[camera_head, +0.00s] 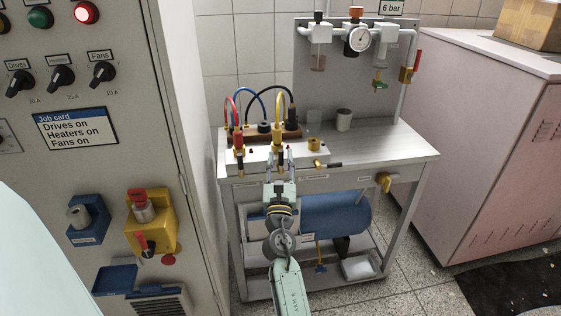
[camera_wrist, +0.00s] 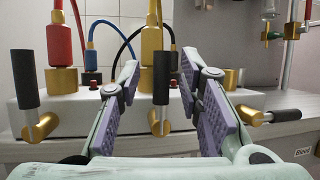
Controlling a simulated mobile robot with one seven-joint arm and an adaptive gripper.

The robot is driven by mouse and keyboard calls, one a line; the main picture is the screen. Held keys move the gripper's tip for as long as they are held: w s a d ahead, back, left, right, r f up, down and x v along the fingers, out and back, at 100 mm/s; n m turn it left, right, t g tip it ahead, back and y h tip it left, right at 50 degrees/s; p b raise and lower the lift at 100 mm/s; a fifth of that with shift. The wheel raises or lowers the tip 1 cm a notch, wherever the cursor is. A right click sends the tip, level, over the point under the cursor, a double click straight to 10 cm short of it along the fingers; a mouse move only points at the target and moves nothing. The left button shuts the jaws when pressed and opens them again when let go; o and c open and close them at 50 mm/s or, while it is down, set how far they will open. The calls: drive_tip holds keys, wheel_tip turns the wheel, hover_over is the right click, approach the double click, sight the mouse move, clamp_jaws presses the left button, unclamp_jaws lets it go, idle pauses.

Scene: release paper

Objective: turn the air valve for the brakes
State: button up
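A white valve manifold (camera_head: 262,158) stands on the bench's front edge, with red, blue, yellow and black hoses. In the wrist view three brass valves with black handles show along its front. The left valve (camera_wrist: 36,105) and the middle valve (camera_wrist: 161,90) have their handles upright. The right valve (camera_wrist: 268,117) has its handle lying sideways, pointing right. My gripper (camera_wrist: 161,75) is open, its purple-padded fingers on either side of the middle valve's handle as seen; contact is not visible. In the head view my gripper (camera_head: 280,160) is at the manifold's front. I cannot read which valve is for the brakes.
The metal bench (camera_head: 385,150) carries a small cup (camera_head: 343,120) and a back panel with a pressure gauge (camera_head: 360,38). A blue tank (camera_head: 335,214) sits below. A control cabinet (camera_head: 85,165) stands left, a pink cabinet (camera_head: 490,150) right.

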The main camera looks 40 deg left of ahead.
drive_tip(key=shift+d, duration=0.1)
drive_tip(key=v, duration=1.2)
idle(0.5)
